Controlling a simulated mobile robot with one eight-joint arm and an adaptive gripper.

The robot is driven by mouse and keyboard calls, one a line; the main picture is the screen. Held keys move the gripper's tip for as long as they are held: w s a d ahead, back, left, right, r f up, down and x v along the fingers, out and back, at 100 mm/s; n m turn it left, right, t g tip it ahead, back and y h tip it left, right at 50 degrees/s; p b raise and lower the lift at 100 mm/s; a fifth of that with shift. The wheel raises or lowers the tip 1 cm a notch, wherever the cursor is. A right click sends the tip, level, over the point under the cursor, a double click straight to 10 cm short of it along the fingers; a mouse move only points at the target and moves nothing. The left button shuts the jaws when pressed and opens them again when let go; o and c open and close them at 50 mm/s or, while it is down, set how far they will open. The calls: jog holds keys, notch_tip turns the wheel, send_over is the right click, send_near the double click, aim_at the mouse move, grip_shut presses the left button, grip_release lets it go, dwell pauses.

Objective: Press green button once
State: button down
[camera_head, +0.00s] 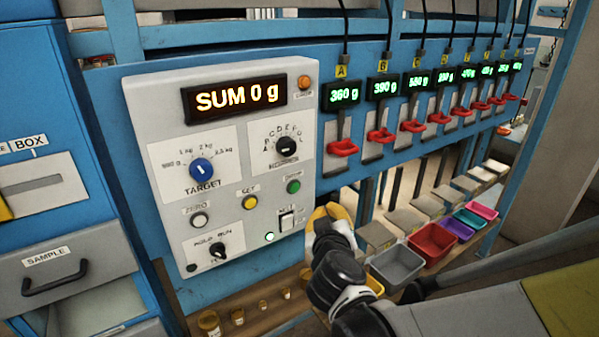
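The green button (293,186) is a small round button on the right side of a light grey control panel (160,130). It sits right of a yellow button (249,202) and above a rocker switch (287,221). My gripper (328,212) shows at the panel's lower right edge, below and right of the green button. A yellow part shows at its end. It appears apart from the button, and the button is in plain view. I cannot tell whether its fingers are open or shut.
The panel display (235,96) reads "SUM 0 g". A blue TARGET knob (201,171), a black selector knob (286,147) and a white button (200,219) surround the button area. Red levers (343,147) line the right. Coloured bins (397,264) stand below; a drawer cabinet (60,270) is left.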

aim_at(304, 186)
jog(key=shift+w+a, duration=0.8)
jog(key=shift+w, duration=0.4)
jog(key=shift+w+a, duration=0.8)
jog(key=shift+w, duration=0.45)
jog(key=shift+w+a, duration=0.8)
jog(key=shift+w, duration=0.4)
jog(key=shift+w+a+b, duration=0.25)
jog(key=shift+w+b, duration=0.1)
jog(key=shift+w+a, duration=0.2)
jog(key=shift+w, duration=0.15)
jog(key=shift+s+d, duration=0.1)
jog(key=shift+s, duration=0.05)
jog(key=shift+s+d, duration=0.35)
jog(key=shift+s, duration=0.25)
jog(key=s+d, duration=0.1)
jog(key=s, duration=0.1)
jog(key=s+d, duration=0.2)
